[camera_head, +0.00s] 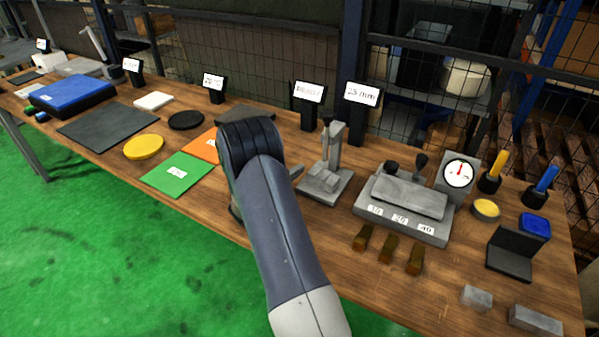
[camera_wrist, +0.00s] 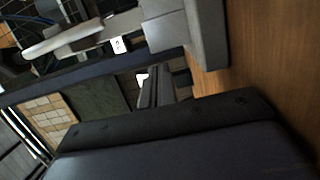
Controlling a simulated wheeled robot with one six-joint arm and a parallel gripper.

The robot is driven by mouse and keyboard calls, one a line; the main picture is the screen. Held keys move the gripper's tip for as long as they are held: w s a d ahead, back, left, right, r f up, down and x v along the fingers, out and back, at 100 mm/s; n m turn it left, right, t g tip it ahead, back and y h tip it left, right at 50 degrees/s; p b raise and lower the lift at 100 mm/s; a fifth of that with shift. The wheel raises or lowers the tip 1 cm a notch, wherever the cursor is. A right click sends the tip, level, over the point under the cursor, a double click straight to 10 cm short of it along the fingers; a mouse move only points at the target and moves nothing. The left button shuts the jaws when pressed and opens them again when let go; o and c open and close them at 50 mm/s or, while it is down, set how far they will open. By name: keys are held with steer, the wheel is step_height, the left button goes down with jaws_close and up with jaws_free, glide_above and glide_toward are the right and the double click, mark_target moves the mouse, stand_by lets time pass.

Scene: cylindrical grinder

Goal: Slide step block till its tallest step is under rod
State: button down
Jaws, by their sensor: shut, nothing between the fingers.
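The step block (camera_head: 323,180) is a small grey stepped piece on the flat grey base of a stand (camera_head: 331,193). The stand's upright post and arm (camera_head: 335,140) rise above it, with the rod over the block; which step lies under the rod is too small to tell. My gripper (camera_head: 297,172) is mostly hidden behind my arm, with its tip just left of the stand. In the wrist view my gripper (camera_wrist: 155,88) shows as narrow grey fingers, shut and empty. The light grey step block (camera_wrist: 165,30) is above them there, apart from the fingers as far as I can tell.
Right of the stand is a grey fixture (camera_head: 405,200) with knobs and labels, with several brass blocks (camera_head: 387,249) before it. A dial gauge (camera_head: 459,173) stands behind. Green (camera_head: 178,174) and orange (camera_head: 206,146) sheets lie to the left. Label stands (camera_head: 309,105) line the back edge.

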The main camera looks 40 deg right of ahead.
mark_target(310, 175)
steer(key=shift+s+d+p, duration=0.2)
steer(key=shift+s+p, duration=0.1)
steer(key=shift+s, duration=0.1)
steer(key=shift+s, duration=0.1)
steer(key=shift+s+d+f+b, duration=0.1)
steer(key=shift+s+d+b, duration=0.15)
steer(key=shift+s+b, duration=0.25)
steer(key=shift+s+d+f+b, duration=0.1)
steer(key=shift+s+d+b, duration=0.15)
steer(key=shift+s+b, duration=0.25)
steer(key=shift+s+d+r+b, duration=0.1)
steer(key=shift+s+d+b, duration=0.1)
steer(key=shift+s+b, duration=0.25)
steer(key=shift+r, duration=0.1)
